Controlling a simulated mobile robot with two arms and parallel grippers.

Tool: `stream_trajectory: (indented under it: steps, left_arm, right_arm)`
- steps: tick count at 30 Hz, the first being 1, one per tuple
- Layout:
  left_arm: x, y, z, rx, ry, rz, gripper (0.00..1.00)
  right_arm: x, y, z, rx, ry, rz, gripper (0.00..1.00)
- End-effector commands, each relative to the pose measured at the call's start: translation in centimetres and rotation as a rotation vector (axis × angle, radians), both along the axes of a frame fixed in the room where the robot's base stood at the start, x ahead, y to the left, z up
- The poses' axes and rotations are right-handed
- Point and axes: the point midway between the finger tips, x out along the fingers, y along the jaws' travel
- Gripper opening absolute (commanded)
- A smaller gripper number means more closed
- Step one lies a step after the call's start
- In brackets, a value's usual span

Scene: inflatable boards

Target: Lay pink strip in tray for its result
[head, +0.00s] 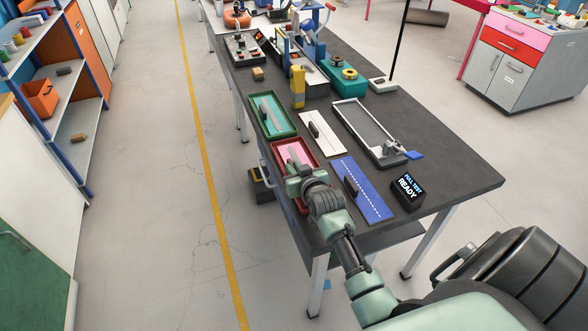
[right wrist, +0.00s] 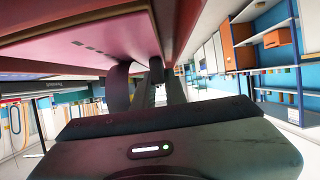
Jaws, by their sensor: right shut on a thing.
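The pink strip (head: 289,152) lies over the red tray (head: 275,146) at the near left edge of the table. My right gripper (head: 300,180) is at the strip's near end and shut on it; the hand hides the exact grip. In the right wrist view the pink strip (right wrist: 95,38) fills the upper left, with the dark gripper fingers (right wrist: 147,85) close against it. The red tray's rim (right wrist: 40,75) shows beside it. I cannot tell whether the strip touches the tray floor. My left gripper is not in view.
A green tray (head: 254,104) holding a teal strip (head: 269,116) stands behind. A white strip (head: 331,143) and a blue strip (head: 371,200) lie to the right. Beyond are a grey frame (head: 346,108) with a blue lever (head: 416,155) and a display (head: 407,188) reading "PULL TEST READY".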

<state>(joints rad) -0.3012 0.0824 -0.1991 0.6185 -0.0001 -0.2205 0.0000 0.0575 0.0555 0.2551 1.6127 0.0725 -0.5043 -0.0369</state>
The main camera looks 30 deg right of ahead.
Motion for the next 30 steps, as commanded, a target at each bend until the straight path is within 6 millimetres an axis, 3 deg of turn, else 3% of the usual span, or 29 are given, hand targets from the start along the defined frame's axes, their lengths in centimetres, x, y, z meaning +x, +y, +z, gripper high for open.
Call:
stream_trajectory:
  steps: [12,13,15,26,30]
  left_arm:
    - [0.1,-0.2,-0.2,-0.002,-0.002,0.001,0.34]
    - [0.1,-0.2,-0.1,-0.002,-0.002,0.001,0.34]
    - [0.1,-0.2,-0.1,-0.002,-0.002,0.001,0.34]
    - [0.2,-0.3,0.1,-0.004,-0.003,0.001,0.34]
    - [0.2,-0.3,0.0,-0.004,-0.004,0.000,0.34]
  right_arm:
    - [0.0,0.0,-0.6,0.000,-0.002,0.000,0.00]
    - [0.0,0.0,-0.5,0.000,-0.002,0.000,0.21]
    - [0.0,0.0,-0.5,0.000,-0.001,0.000,0.34]
    - [0.0,0.0,-0.1,0.000,-0.002,0.000,0.34]
    - [-1.5,0.4,0.3,0.000,-0.001,0.000,0.34]
